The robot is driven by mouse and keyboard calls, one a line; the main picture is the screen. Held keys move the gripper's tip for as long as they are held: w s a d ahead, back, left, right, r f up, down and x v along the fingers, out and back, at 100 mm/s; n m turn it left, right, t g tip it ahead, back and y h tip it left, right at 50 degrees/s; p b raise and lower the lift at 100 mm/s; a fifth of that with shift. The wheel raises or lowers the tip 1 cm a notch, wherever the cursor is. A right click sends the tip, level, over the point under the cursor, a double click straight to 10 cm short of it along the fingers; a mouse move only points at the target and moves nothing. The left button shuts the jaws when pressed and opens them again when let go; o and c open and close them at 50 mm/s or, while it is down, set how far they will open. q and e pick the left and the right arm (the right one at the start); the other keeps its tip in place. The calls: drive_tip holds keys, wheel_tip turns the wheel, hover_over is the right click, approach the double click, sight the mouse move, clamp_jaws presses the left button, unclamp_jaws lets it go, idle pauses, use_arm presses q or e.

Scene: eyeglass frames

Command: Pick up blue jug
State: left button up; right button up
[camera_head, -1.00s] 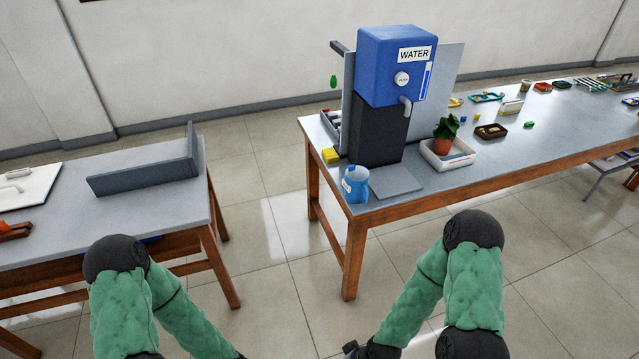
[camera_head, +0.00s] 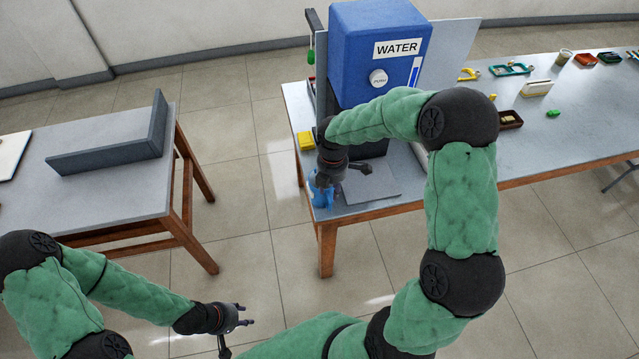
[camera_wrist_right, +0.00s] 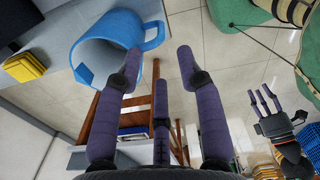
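The blue jug (camera_head: 322,194) stands near the front left corner of the right table, mostly hidden behind my right gripper (camera_head: 338,178) in the head view. In the right wrist view the jug (camera_wrist_right: 112,28) lies at the upper left with its open rim in sight, its handle pointing right. The purple fingers of the right gripper (camera_wrist_right: 160,60) are spread with nothing between them. Their tips are close to the jug and its handle; I cannot tell whether they touch. My left gripper (camera_head: 243,318) is low between the tables, open and empty; it also shows in the wrist view (camera_wrist_right: 270,108).
The blue water dispenser (camera_head: 375,50) stands right behind the jug. A grey plate (camera_head: 371,187) lies beside it and a yellow block (camera_head: 306,140) behind it. A second table (camera_head: 110,195) with a grey panel stands at the left. Open floor lies between the tables.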

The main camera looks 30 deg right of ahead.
sight(330, 200)
drive_tip(key=shift+f, duration=0.4)
drive_tip(key=f, duration=0.1)
drive_tip(key=f+b, duration=0.1)
drive_tip(key=f, duration=0.1)
drive_tip(key=shift+s+f, duration=0.2)
drive_tip(key=shift+f, duration=0.05)
drive_tip(key=shift+w+f, duration=0.1)
drive_tip(key=shift+f, duration=0.5)
wheel_tip(330, 200, down, 5)
drive_tip(key=shift+f+b, duration=0.1)
drive_tip(key=shift+b, duration=0.85)
clamp_jaws()
